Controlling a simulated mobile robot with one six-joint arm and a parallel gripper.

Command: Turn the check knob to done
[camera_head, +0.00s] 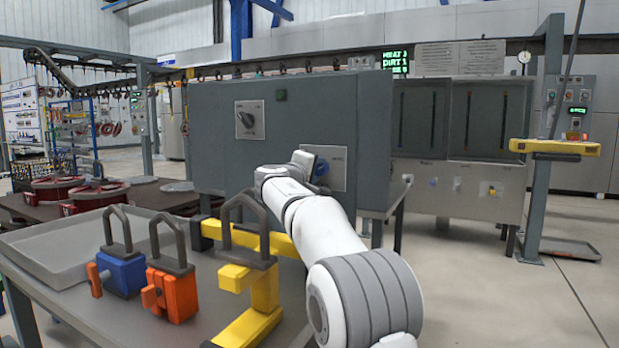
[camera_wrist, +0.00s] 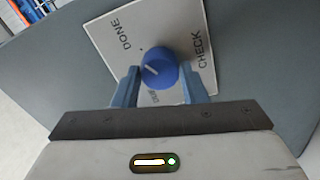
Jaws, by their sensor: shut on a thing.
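The check knob (camera_wrist: 159,68) is round and blue with a short white line. It sits on a pale plate (camera_wrist: 98,35) marked DONE at upper left and CHECK at right in the wrist view; a third label below the knob is partly hidden. The white line lies slanted, and I cannot tell which label it points to. My gripper (camera_wrist: 158,85) has one finger on each side of the knob and is shut on it. In the head view the knob (camera_head: 321,167) shows on the grey cabinet's right side, and my arm hides the gripper there.
The grey cabinet (camera_head: 215,140) also has a dark switch (camera_head: 247,119) at left. On the front table, blue (camera_head: 124,272), orange (camera_head: 176,290) and yellow (camera_head: 262,290) hooked pieces stand left of my arm, beside a grey tray (camera_head: 50,245). Open floor lies at right.

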